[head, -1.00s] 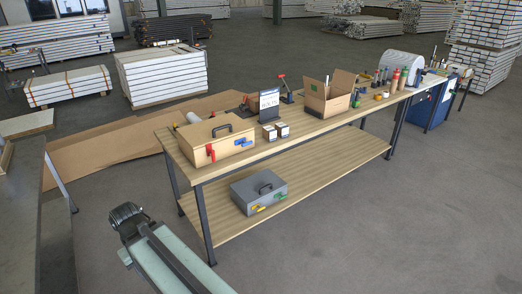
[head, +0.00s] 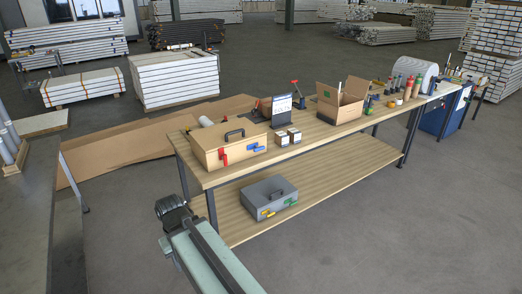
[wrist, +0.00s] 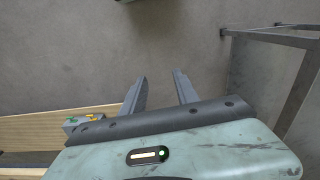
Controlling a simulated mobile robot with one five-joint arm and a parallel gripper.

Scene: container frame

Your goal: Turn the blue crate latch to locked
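The tan wooden crate (head: 208,158) stands on the left end of the bench top, lid shut, with a dark handle. On its front face are a red latch (head: 223,158), pointing down, and the blue latch (head: 257,149), lying roughly level to its right. My gripper (head: 172,208) is in front of the bench's left end, lower than the crate and apart from it. In the wrist view my gripper (wrist: 160,92) has its two fingers spread, with only floor between them. The blue latch is not seen in the wrist view.
A grey case (head: 262,190) with yellow and green latches sits on the bench's lower shelf (head: 330,180). Two small boxes (head: 288,136), a tablet (head: 281,105) and an open carton (head: 342,105) stand right of the crate. Floor in front of the bench is clear.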

